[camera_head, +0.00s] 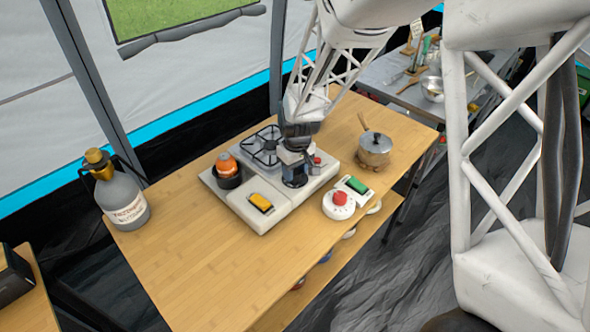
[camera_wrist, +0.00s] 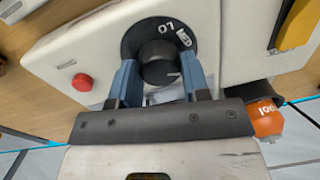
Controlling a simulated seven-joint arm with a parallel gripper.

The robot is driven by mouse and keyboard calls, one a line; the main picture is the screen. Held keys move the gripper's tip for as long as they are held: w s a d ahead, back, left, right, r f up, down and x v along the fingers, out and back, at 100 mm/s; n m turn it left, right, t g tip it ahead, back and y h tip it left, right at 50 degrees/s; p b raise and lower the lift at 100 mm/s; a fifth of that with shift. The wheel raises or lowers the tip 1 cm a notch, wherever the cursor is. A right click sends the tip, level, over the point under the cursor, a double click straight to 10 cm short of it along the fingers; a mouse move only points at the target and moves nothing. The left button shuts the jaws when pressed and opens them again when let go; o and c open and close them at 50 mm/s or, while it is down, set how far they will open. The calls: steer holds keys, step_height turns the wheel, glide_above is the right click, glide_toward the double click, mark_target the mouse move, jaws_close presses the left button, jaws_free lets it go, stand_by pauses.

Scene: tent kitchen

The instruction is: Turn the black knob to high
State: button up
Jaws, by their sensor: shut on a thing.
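The black knob (camera_wrist: 159,64) sits on a black round dial plate (camera_wrist: 135,42) on the white stove panel.
On the stove are a gas burner (camera_head: 262,147), an orange canister (camera_head: 227,165) and a yellow switch (camera_head: 261,203). A red button (camera_wrist: 82,82) is left of the knob in the wrist view. The table's front left is clear.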

mark_target(296, 171)
steer(key=shift+r, duration=0.1)
steer(key=o, duration=0.9)
steer(key=shift+w+d+r, duration=0.1)
steer(key=shift+r, duration=1.85)
steer(key=shift+w+d+r, duration=0.1)
steer(key=shift+r, duration=1.8)
steer(key=shift+s, duration=0.1)
